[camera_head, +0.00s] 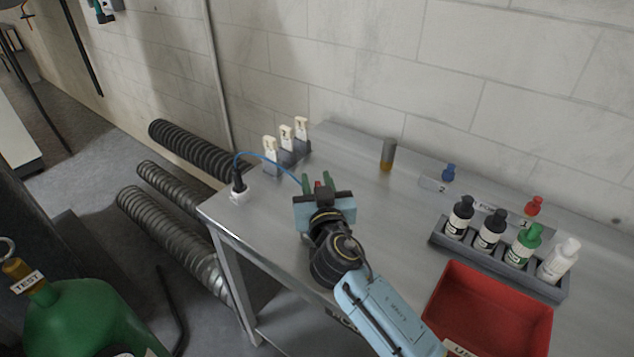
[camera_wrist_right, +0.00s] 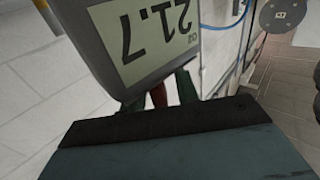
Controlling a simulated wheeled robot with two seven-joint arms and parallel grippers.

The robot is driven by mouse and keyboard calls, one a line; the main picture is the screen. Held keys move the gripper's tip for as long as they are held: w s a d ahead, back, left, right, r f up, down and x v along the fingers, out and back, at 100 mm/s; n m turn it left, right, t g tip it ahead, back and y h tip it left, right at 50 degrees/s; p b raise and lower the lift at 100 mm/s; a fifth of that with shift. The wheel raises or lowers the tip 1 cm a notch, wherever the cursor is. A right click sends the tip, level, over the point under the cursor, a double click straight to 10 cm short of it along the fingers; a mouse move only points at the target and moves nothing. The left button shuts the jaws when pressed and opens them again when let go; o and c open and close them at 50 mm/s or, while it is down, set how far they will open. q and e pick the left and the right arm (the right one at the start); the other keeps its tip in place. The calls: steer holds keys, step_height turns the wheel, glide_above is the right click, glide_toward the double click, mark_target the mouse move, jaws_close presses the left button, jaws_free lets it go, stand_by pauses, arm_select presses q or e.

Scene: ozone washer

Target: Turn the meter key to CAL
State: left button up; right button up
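A grey meter (camera_wrist_right: 110,75) fills the upper part of the right wrist view. Its screen (camera_wrist_right: 150,35) reads 21.7 with O2 and appears upside down. My right gripper (camera_head: 318,183) is over the left part of the steel bench, with its green fingers apart. It also shows in the wrist view (camera_wrist_right: 160,95). A small red part (camera_wrist_right: 158,94) sits between the fingers; I cannot tell whether it is the key or whether they touch it. The meter's edge partly covers the fingers. No CAL mark can be read. My left gripper is out of view.
A blue cable (camera_head: 262,158) runs from a white socket (camera_head: 238,194) toward my right gripper. On the bench (camera_head: 385,215) are white-topped items (camera_head: 286,138), a grey-orange cylinder (camera_head: 388,155), a bottle rack (camera_head: 436,239) and a red bin (camera_head: 485,285).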

jaws_close()
steer(key=shift+a+n+y, duration=0.1)
steer(key=shift+n+y, duration=0.4)
steer(key=shift+y, duration=0.2)
steer(key=shift+o, duration=0.6)
jaws_free()
steer(key=shift+s, duration=0.15)
steer(key=v, duration=1.3)
steer(key=shift+r, duration=0.2)
steer(key=shift+s, duration=0.1)
